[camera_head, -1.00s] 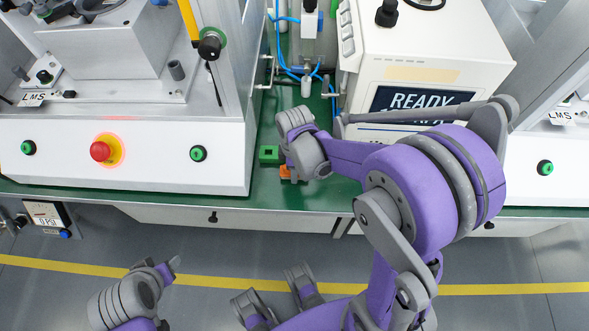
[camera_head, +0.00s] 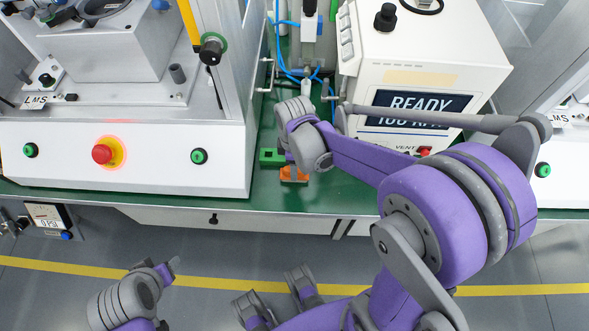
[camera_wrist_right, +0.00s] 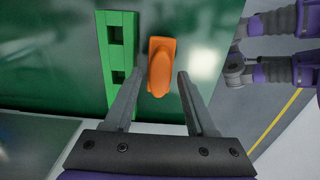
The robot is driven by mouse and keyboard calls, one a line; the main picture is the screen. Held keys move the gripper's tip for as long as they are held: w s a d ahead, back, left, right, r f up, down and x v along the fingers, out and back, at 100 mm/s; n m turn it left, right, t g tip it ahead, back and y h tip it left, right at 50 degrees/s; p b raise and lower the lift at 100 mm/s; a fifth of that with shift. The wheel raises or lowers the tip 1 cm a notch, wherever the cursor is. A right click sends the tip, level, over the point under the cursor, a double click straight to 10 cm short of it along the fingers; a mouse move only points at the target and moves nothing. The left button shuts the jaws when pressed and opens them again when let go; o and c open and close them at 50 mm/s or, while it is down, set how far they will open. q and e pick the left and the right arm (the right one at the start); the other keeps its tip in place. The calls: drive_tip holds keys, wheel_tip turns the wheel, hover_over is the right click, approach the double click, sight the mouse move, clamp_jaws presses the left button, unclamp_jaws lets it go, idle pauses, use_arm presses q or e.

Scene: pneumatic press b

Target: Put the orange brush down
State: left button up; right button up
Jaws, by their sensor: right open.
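The orange brush (camera_head: 294,174) is on the green worktop, near its front edge. In the right wrist view the brush (camera_wrist_right: 160,62) appears between and beyond my open fingers, with a gap on each side. My right gripper (camera_wrist_right: 160,78) is open and holds nothing. In the head view my right wrist hides the fingers and part of the brush. My left arm's end (camera_head: 172,266) shows at the lower left, over the floor and away from the brush; its finger opening is not clear.
A green slotted block (camera_wrist_right: 116,60) lies just left of the brush. A white control box (camera_head: 430,60) with a READY display stands behind to the right. The press housing (camera_head: 70,160) with a red button stands to the left. Green worktop right of the brush is clear.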

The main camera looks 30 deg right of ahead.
wheel_tip(320, 180, up, 8)
drive_tip(key=shift+f+p, duration=0.25)
drive_tip(key=shift+p, duration=0.3)
drive_tip(key=shift+s+r, duration=0.15)
drive_tip(key=shift+r, duration=0.1)
drive_tip(key=s+a+m+t, duration=0.3)
drive_tip(key=s+m+t, duration=0.2)
drive_tip(key=s+m, duration=0.6)
drive_tip(key=shift+a+r+m, duration=0.15)
drive_tip(key=shift+m, duration=0.15)
wheel_tip(320, 180, up, 7)
drive_tip(key=w+p, duration=0.1)
drive_tip(key=p, duration=0.5)
drive_tip(key=shift+w, duration=0.2)
